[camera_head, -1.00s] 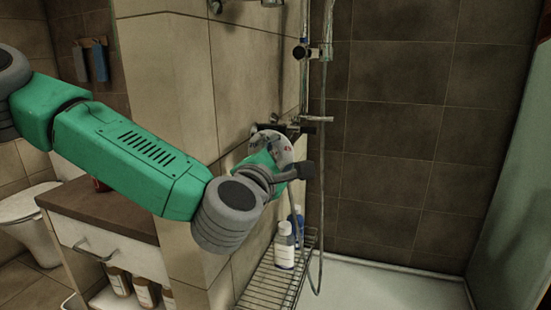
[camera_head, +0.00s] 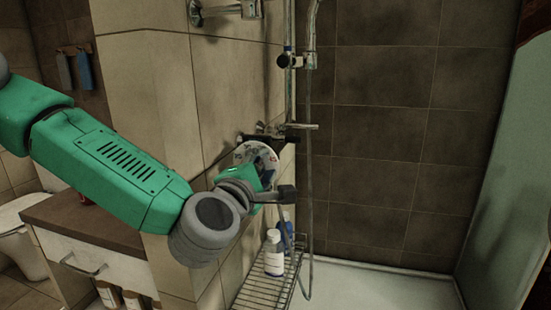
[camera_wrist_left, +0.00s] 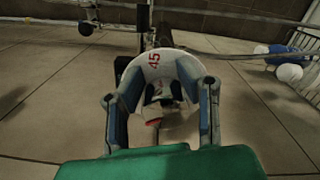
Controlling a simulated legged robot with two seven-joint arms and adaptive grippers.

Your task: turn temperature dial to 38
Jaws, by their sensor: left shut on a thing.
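The temperature dial (camera_head: 257,150) is a pale round ring on the tiled wall in the head view. In the left wrist view the dial (camera_wrist_left: 158,66) shows a red 45 on its upper rim; other marks are hard to read. My left gripper (camera_head: 265,170) is at the dial. In the wrist view, the fingers of my left gripper (camera_wrist_left: 160,88) stand on both sides of the dial and are shut on it. The dial's lower part is partly hidden by the gripper in the head view. My right gripper is not in view.
A shower bar (camera_head: 309,127) and hose run beside the dial. A wire rack (camera_head: 258,293) with a white bottle (camera_head: 273,256) and a blue bottle stands below. A wooden-topped cabinet (camera_head: 85,222) is at the left. The shower floor at the right is clear.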

